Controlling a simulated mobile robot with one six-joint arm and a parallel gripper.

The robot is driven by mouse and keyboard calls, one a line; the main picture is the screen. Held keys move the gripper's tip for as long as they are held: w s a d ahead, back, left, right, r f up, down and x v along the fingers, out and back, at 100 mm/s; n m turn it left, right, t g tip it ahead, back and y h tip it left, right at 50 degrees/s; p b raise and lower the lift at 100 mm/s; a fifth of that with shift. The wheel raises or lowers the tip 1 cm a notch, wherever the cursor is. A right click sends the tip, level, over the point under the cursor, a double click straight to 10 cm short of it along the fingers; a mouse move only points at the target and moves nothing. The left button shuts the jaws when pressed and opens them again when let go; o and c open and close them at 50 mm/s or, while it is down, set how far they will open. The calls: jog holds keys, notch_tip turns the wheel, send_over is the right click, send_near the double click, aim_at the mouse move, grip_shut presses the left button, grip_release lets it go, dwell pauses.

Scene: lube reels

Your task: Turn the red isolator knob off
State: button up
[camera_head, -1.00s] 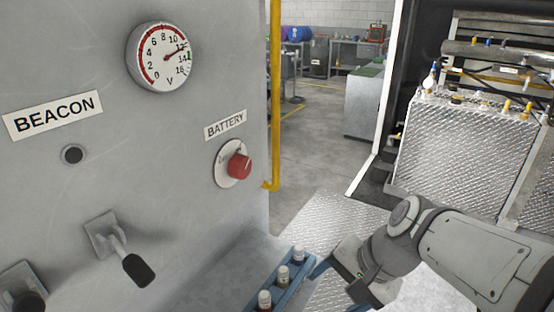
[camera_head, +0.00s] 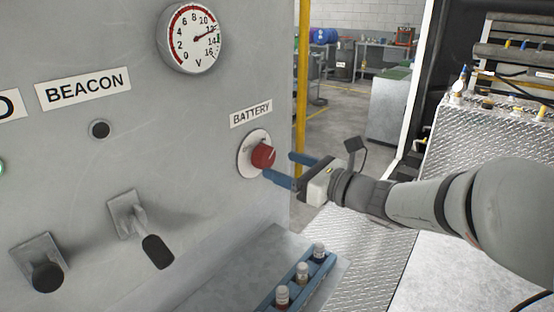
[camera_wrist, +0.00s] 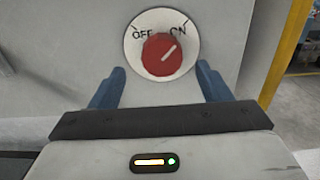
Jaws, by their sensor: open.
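The red isolator knob (camera_head: 263,156) sits on a round white plate (camera_head: 246,148) under the BATTERY label on the grey panel. In the wrist view the red knob (camera_wrist: 162,55) has a pale pointer line aimed up and right, toward ON; OFF is printed at the upper left of the plate (camera_wrist: 134,46). My gripper (camera_head: 285,168) is open with blue fingers, close in front of the knob. In the wrist view its fingers (camera_wrist: 161,82) stand left and right of the knob, with gaps, not touching it. Nothing is held.
A toggle lever (camera_head: 150,240) and a BEACON label (camera_head: 84,88) are on the panel to the left. A voltmeter (camera_head: 192,38) is above. A blue rack (camera_head: 298,285) with small bottles lies on the ledge below. A yellow post (camera_head: 302,80) stands beside the panel's right edge.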

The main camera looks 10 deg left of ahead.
aim_at(268, 159)
jog(key=x, duration=0.5)
jog(key=shift+a, duration=0.15)
